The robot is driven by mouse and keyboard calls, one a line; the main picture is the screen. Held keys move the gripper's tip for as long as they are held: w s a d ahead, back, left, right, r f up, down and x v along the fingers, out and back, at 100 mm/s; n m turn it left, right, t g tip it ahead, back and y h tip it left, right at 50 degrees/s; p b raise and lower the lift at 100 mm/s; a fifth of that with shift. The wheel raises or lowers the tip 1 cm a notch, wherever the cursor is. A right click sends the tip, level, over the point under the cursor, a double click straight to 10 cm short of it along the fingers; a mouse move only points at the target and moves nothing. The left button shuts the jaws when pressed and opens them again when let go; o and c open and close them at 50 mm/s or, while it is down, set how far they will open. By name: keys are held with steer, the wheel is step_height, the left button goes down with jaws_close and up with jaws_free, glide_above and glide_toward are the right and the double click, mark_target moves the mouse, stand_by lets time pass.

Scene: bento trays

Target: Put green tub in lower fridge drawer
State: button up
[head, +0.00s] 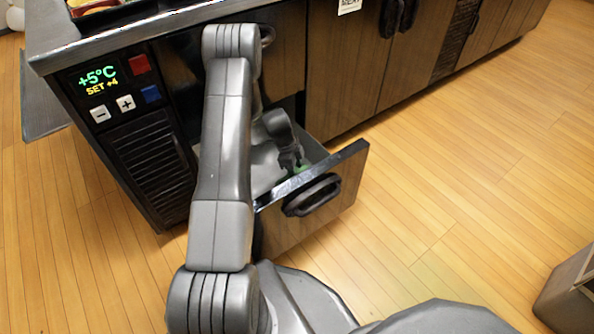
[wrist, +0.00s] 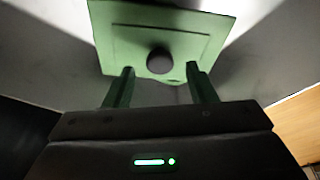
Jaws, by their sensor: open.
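The lower fridge drawer (head: 316,199) is pulled out, and my gripper (head: 300,167) reaches down into it. The green tub (wrist: 195,42) lies inside the drawer in the wrist view, with a dark round knob on its lid. Only a small bit of green shows between the fingers in the head view. Whether the fingers touch the tub I cannot tell. My arm hides much of the drawer in the head view.
The fridge counter (head: 180,17) stands above, with a control panel (head: 110,88) at the left. Closed cabinet doors (head: 350,70) run to the right. A box-like object (head: 570,290) stands at the lower right. The wooden floor (head: 450,180) between is clear.

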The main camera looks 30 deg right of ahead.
steer(key=p+v, duration=0.2)
steer(key=v, duration=0.8)
steer(key=shift+r+p, duration=0.15)
steer(key=shift+p, duration=0.2)
